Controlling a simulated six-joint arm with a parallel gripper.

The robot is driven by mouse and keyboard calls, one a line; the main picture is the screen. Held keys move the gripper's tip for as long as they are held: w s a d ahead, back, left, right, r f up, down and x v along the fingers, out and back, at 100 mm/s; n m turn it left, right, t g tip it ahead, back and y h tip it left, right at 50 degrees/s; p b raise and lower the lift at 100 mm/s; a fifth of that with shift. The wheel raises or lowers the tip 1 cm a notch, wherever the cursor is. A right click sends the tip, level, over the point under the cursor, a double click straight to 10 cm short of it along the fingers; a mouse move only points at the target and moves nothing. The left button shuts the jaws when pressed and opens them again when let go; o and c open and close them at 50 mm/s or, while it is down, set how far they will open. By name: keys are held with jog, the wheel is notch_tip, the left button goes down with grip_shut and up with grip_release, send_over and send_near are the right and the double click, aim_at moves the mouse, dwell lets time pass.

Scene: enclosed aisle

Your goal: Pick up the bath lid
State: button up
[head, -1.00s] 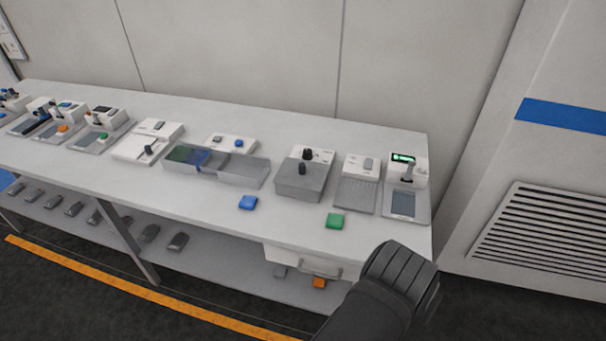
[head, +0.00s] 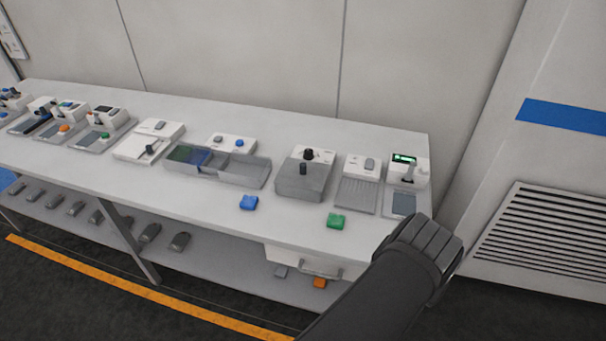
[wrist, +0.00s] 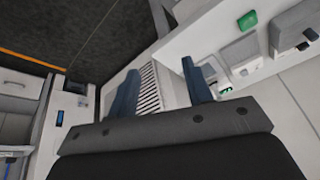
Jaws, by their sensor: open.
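The bath looks to be the grey box (head: 302,188) with a white back panel, right of the middle of the bench in the head view. Its grey top, which I take for the bath lid (head: 291,175), carries a dark upright knob; a second dark knob is on the panel behind. My gripper is at the lower right of the head view, in front of the bench's right end, well apart from the lid; its fingers are hidden there. In the wrist view my gripper (wrist: 160,70) has its two blue fingers spread with nothing between them. I cannot clearly make out the lid there.
A blue block (head: 249,202) and a green block (head: 336,221) lie near the bench's front edge. A ribbed tray unit (head: 356,193) and a device with a green display (head: 403,158) stand right of the bath, open grey bins (head: 243,172) left. A vented wall panel (head: 550,240) is at right.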

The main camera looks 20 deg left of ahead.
jog(key=w+d+f+g+y, duration=0.1)
jog(key=w+y, duration=0.2)
jog(key=w, duration=0.8)
jog(key=w+d+f+g+y, duration=0.1)
jog(key=w+d+f+y, duration=0.15)
jog(key=w, duration=0.85)
jog(key=n+g+h, duration=0.1)
jog(key=n+h, duration=0.2)
jog(key=n, duration=1.1)
send_near(303, 164)
notch_tip(303, 164, down, 4)
jog(key=shift+s+a+f, duration=0.1)
jog(key=shift+f, duration=0.15)
jog(key=shift+w+a+f, duration=0.15)
jog(key=shift+w+f, duration=0.1)
jog(key=shift+f, duration=0.7)
jog(key=shift+w+a+f, duration=0.15)
jog(key=shift+w+f, duration=0.05)
jog(key=shift+f, duration=0.7)
jog(key=shift+w+a+f, duration=0.15)
jog(key=shift+w+f, duration=0.1)
jog(key=shift+f, duration=0.7)
grip_shut()
